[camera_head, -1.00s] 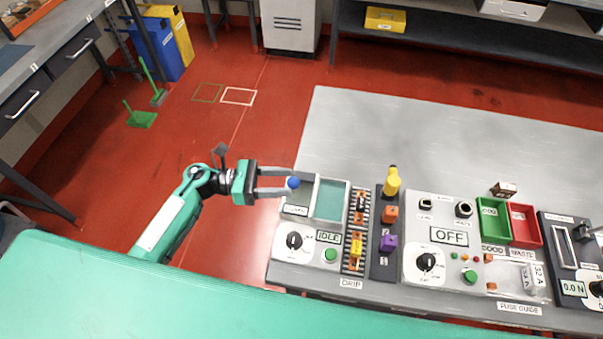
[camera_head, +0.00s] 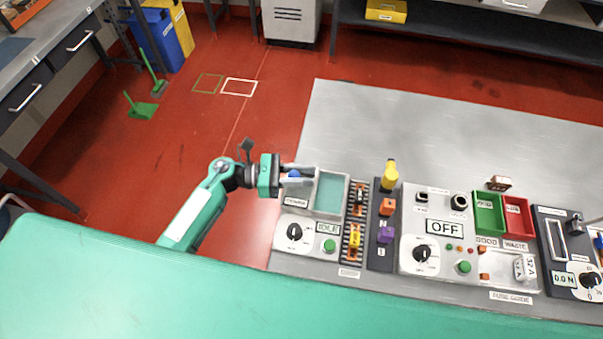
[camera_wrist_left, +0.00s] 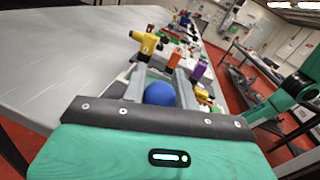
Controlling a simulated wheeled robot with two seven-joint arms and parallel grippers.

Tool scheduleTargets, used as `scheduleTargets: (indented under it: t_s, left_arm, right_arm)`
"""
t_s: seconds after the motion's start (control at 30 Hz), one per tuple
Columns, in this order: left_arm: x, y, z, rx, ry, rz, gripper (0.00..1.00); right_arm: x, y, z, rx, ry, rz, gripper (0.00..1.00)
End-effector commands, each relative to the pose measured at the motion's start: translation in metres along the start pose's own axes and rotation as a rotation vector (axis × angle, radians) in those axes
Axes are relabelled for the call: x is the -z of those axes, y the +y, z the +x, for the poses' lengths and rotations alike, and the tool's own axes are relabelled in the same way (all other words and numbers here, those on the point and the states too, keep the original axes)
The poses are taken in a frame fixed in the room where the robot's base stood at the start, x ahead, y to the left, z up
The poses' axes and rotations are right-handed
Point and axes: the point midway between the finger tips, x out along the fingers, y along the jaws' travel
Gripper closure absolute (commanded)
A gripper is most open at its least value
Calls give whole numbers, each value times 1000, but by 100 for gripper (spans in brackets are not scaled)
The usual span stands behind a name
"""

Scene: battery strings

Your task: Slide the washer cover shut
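The washer (camera_head: 333,229) stands at the left end of the bench, with a dial, a green button and a display reading IDLE. Its teal basin (camera_head: 330,193) is open to view. The washer cover lies to the basin's left, largely hidden by my gripper, with a blue ball knob (camera_head: 294,174). My left gripper (camera_head: 298,178) reaches in from the left with its fingers on either side of the knob, seemingly closed on it. The left wrist view shows the blue knob (camera_wrist_left: 160,94) between the two fingers, close to the palm. My right gripper is out of view.
Right of the washer stand a drip rack (camera_head: 355,220) and a dark strip with a yellow piece (camera_head: 390,175), orange and purple blocks. Further right are a tester reading OFF (camera_head: 445,228) and green (camera_head: 488,212) and red bins (camera_head: 518,216). The bench behind is clear.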

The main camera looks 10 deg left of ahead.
Motion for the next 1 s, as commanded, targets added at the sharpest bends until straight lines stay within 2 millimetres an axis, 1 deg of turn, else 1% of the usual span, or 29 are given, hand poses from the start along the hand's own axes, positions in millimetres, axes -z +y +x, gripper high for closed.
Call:
scheduleTargets:
  t_s: [0.1,0.17,0.27,0.3,0.4,0.5,0.63,0.87,0.9,1.0]
  left_arm:
    - [0,0,2,0,0,0,100]
    - [2,-1,8,2,0,1,100]
    - [5,-4,28,4,-2,3,100]
    - [5,-6,38,5,-2,3,100]
    - [5,-11,59,4,-2,1,100]
    - [4,-14,74,3,-2,2,100]
    - [3,-16,81,1,-2,0,100]
    - [2,-17,82,2,-2,-1,100]
    - [2,-17,82,2,-2,-1,67]
    - [2,-17,82,2,-2,-1,50]
  right_arm:
    - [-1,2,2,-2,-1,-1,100]
    - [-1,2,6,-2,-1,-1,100]
    - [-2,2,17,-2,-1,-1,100]
    - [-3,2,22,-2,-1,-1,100]
    - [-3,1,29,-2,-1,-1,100]
    - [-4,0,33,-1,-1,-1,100]
    - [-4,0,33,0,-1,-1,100]
    - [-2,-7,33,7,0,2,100]
    - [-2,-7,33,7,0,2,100]
    - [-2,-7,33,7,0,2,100]
